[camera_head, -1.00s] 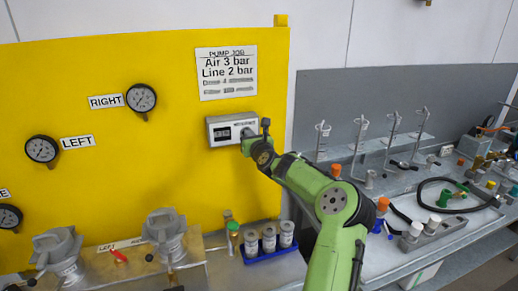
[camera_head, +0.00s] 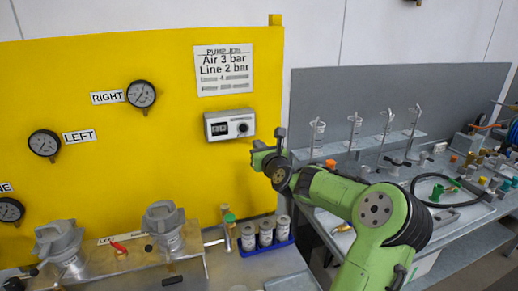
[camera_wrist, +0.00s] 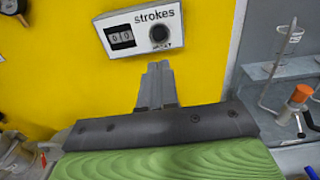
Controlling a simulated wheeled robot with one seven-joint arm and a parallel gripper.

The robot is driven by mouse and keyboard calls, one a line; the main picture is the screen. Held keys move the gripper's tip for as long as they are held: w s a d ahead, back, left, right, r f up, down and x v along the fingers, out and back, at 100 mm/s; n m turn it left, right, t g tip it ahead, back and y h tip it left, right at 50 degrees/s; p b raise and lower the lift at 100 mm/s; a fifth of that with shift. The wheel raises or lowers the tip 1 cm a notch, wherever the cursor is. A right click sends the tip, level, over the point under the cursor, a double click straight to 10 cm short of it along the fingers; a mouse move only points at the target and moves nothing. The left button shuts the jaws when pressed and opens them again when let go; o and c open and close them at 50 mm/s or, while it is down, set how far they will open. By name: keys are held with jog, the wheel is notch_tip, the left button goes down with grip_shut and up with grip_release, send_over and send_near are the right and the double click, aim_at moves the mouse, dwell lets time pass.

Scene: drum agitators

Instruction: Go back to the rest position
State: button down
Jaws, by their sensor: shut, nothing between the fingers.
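My gripper (camera_wrist: 158,72) is shut and empty in the wrist view, its two fingers side by side. They point toward a grey strokes counter (camera_wrist: 108,42) on the yellow panel, just below its dark round knob (camera_wrist: 159,35). In the head view the whole counter (camera_head: 229,117) is clear of my arm. My gripper (camera_head: 257,147) is below and right of it there, apart from it, and its fingertips are hard to make out.
On the bench below stand two grey clamp fittings (camera_head: 163,222), a red-handled valve (camera_head: 119,249) and a blue rack (camera_head: 268,248) of small canisters. A grey bench (camera_head: 340,222) with stands, hoses and coloured caps is at right. The air before the yellow panel (camera_head: 190,172) is free.

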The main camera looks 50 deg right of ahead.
dwell(0.7)
jog(key=w+a+f+n+g+y, duration=0.1)
jog(key=w+a+f+n+y, duration=0.2)
jog(key=a+n, duration=0.5)
jog(key=w+a+f+n+g+y, duration=0.25)
jog(key=a+n, duration=0.25)
jog(key=a, duration=0.5)
jog(key=s+a+f+n+g+y, duration=0.1)
jog(key=s+a+n, duration=0.2)
jog(key=a+n, duration=0.25)
jog(key=s+a+f+n+g, duration=0.1)
jog(key=s+a+n+g, duration=0.1)
jog(key=a+n, duration=0.3)
jog(key=s+a+n+g, duration=0.1)
jog(key=s+a+n, duration=0.3)
jog(key=s+n, duration=0.2)
jog(key=s+a+n+g+y, duration=0.1)
jog(key=s+a+n, duration=0.2)
jog(key=s+n, duration=0.3)
jog(key=s+a+n+g, duration=0.1)
jog(key=s+a+n, duration=0.3)
jog(key=s, duration=1)
jog(key=shift+s+a+r+n+y, duration=0.25)
jog(key=shift+a+n+y, duration=0.1)
jog(key=shift+n, duration=0.7)
